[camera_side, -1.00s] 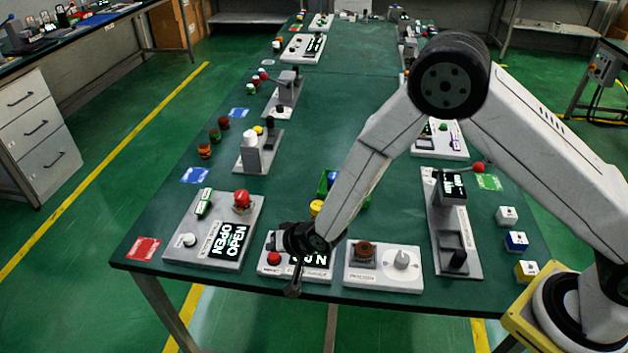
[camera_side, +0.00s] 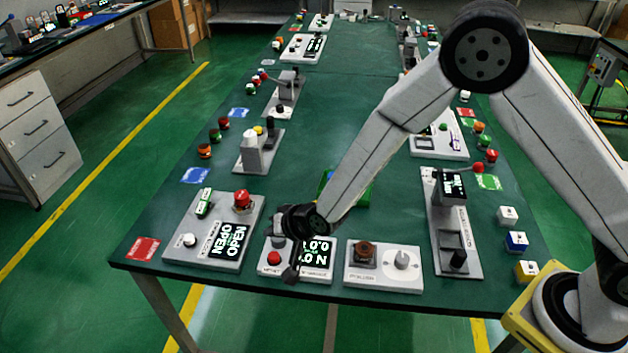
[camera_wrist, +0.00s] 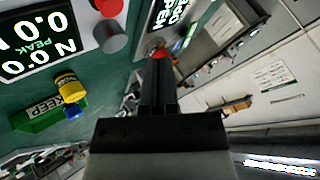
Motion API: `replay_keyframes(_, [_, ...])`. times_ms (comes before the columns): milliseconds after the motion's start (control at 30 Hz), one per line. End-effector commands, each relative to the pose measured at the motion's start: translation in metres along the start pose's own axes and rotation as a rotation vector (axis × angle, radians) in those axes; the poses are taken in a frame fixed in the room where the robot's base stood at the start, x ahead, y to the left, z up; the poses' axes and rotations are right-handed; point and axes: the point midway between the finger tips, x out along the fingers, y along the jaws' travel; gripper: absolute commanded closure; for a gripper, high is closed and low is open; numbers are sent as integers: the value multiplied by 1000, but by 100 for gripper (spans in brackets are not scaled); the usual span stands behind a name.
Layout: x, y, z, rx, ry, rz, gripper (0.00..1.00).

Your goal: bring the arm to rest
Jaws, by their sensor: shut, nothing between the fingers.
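My gripper (camera_side: 290,276) is shut and empty. The display (camera_wrist: 35,40) and the red button (camera_wrist: 108,7) show at the upper left there.
Left of it stands a panel with a red knob (camera_side: 241,199) and an OPEN display (camera_side: 228,241). Right of it is a panel with a brown knob (camera_side: 364,251) and a grey dial (camera_side: 402,259). A green tray (camera_wrist: 40,117) with a yellow piece (camera_wrist: 70,88) lies behind. Table surface right of the tray is clear.

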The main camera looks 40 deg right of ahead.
Motion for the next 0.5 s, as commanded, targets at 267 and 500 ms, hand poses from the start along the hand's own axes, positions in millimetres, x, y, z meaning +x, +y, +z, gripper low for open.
replay_keyframes(267, [0, 0, 0, 0, 0, 0, 100])
replay_keyframes(500, [-3, 2, -2, -6, -3, 7, 100])
